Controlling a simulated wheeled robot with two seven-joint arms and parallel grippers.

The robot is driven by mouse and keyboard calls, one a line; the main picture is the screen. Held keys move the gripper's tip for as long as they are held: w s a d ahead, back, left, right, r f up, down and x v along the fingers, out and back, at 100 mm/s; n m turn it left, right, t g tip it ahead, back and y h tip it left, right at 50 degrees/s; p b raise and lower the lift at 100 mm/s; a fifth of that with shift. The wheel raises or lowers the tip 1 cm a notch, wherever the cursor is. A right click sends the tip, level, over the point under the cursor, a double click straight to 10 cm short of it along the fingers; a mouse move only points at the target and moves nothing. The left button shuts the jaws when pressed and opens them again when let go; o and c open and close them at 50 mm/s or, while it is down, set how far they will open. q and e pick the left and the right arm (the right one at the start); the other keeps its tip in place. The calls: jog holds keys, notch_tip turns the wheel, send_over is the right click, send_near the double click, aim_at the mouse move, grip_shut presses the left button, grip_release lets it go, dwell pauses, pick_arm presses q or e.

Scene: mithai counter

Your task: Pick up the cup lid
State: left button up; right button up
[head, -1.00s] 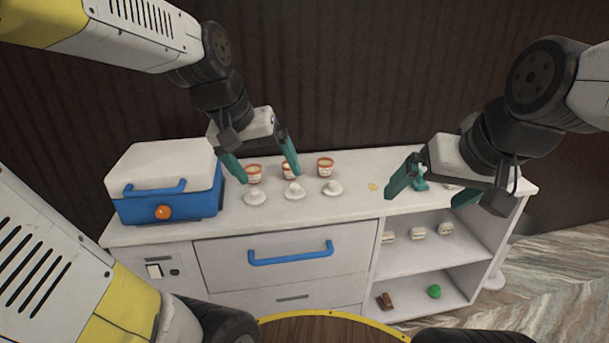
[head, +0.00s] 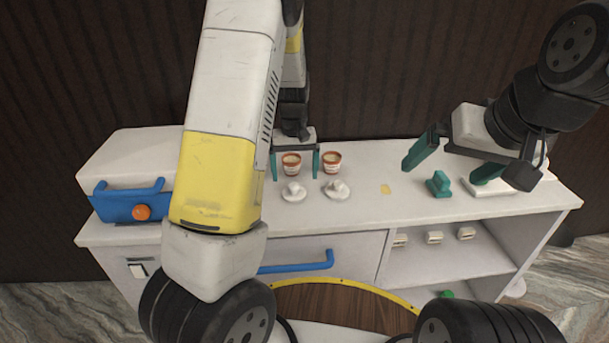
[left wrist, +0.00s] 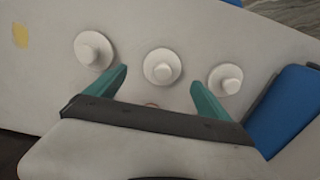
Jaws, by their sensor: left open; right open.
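Two white round lids with knobs lie on the counter in the head view, the middle lid (head: 293,192) and the right lid (head: 337,190). Behind them stand two orange-rimmed cups (head: 291,158) (head: 332,157). The left wrist view shows three lids: one at left (left wrist: 94,48), the middle one (left wrist: 163,67) and one at right (left wrist: 225,79). My left gripper (head: 295,178) is open and empty, its fingers either side of the middle cup in the head view. In the wrist view its fingertips (left wrist: 160,79) point toward the middle lid. My right gripper (head: 455,168) is open over the counter's right side.
A blue-and-white cooler box (head: 125,165) stands at left, partly hidden by my left arm. A teal object (head: 438,184) and a white slab (head: 497,188) sit at right. A yellow patch (head: 385,189) marks the counter (head: 370,210). Small boxes (head: 434,237) sit on the shelf below.

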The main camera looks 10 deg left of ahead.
aim_at(294, 184)
pick_arm(q)
jog(key=f, duration=0.5)
jog(key=shift+a+f, duration=0.2)
jog(key=shift+f, duration=0.1)
jog(key=c, duration=1.4)
